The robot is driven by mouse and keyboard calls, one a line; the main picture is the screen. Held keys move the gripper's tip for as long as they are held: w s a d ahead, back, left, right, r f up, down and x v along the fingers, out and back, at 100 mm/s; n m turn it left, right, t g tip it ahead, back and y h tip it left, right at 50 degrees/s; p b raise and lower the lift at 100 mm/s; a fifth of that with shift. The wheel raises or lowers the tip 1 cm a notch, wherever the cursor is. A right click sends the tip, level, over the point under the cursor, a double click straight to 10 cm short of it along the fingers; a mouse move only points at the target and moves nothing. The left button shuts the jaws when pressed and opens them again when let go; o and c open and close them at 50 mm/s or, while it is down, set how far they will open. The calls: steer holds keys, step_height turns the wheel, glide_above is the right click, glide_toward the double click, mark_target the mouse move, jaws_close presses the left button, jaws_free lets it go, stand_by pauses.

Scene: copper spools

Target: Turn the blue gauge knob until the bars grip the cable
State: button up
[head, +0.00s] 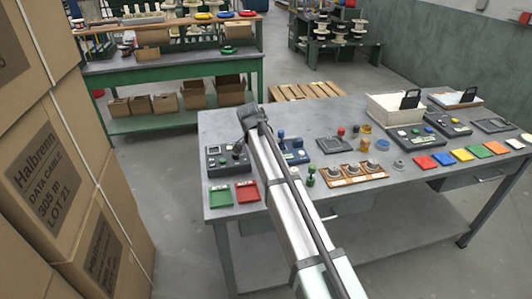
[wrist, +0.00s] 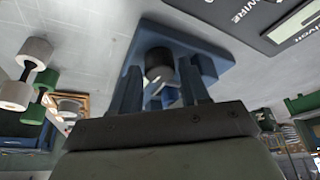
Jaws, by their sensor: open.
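The blue gauge (head: 294,151) stands on the grey bench, just right of my arm, which covers part of it. A blue knob (head: 281,135) sticks up near its back edge. In the wrist view, the gauge's blue base (wrist: 178,42) lies right in front of my gripper (wrist: 158,74). The bars and cable cannot be made out clearly. The head view does not show my fingers; my arm hides them.
A dark console (head: 228,160) stands left of the gauge, behind green (head: 221,196) and red (head: 247,192) trays. A green spool (head: 310,176) and a wooden rack of small knobs (head: 348,175) stand to the right. Coloured tiles lie along the bench's right front.

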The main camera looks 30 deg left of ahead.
steer(key=v, duration=1.3)
steer(key=shift+s+r, duration=0.15)
steer(key=shift+r, duration=0.1)
